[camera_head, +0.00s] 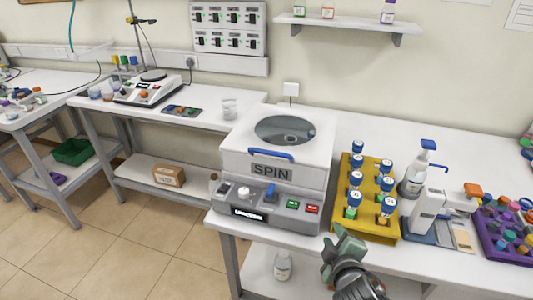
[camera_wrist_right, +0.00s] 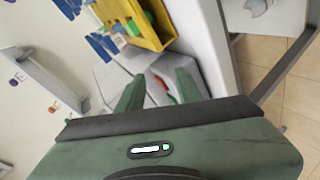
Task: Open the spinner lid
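The spinner (camera_head: 275,170) is a white box marked SPIN on the middle table. Its lid (camera_head: 310,146) has a round dark window and looks shut, with a blue handle (camera_head: 270,155) along its front edge. The front panel has a knob, a blue switch, a small display and green and red buttons. My right gripper (camera_head: 343,243) is in front of the table's edge, right of and apart from the spinner. In the right wrist view its two green fingers (camera_wrist_right: 158,88) are spread with nothing held, and part of the spinner's panel (camera_wrist_right: 160,82) shows beyond them. My left gripper is out of view.
A yellow rack (camera_head: 378,233) of blue-capped vials stands right of the spinner. Beyond it are a white dispenser bottle (camera_head: 417,170), a white device (camera_head: 427,215) and a purple rack (camera_head: 510,256). A beaker (camera_head: 229,108) stands at the back left. A shelf (camera_head: 350,24) hangs above.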

